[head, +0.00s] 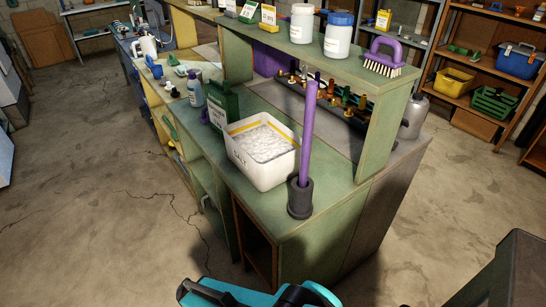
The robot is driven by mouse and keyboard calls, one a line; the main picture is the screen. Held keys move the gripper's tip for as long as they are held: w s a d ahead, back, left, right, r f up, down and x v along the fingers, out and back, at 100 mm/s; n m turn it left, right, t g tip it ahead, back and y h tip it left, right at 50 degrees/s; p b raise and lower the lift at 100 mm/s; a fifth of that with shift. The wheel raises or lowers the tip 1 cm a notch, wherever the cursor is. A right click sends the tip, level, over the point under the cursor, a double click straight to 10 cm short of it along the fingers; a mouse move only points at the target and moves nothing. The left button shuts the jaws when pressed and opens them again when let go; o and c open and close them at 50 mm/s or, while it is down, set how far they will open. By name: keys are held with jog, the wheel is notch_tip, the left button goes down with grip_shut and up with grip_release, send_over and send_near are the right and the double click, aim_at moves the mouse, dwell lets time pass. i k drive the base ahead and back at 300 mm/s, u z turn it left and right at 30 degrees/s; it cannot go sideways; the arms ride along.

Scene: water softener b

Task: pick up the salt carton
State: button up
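A dark green upright carton (224,106) with a pale label stands on the green bench top, behind an open white tub (262,152). The tub is full of white granules and has dark lettering on its front that looks like "SALT". The tub hides the lower right part of the carton. The carton's own lettering is too small to read, so I cannot be sure that it is the salt carton. A teal and black part, likely of my arm, shows at the bottom edge, well short of the bench. No gripper fingertips are visible.
A purple rod (308,135) stands in a dark holder (300,198) right of the tub. A bottle (195,90) stands left of the carton. A raised shelf (330,62) with white jars (338,38) and a purple brush (383,57) overhangs behind. The floor (110,200) at left is clear.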

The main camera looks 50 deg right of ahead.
aim_at(223, 107)
jog(key=u, duration=0.15)
jog(key=k, duration=0.8)
jog(key=z, duration=1.1)
jog(key=k, duration=0.35)
jog(key=z, duration=0.05)
jog(key=i, duration=0.5)
jog(key=z, duration=0.05)
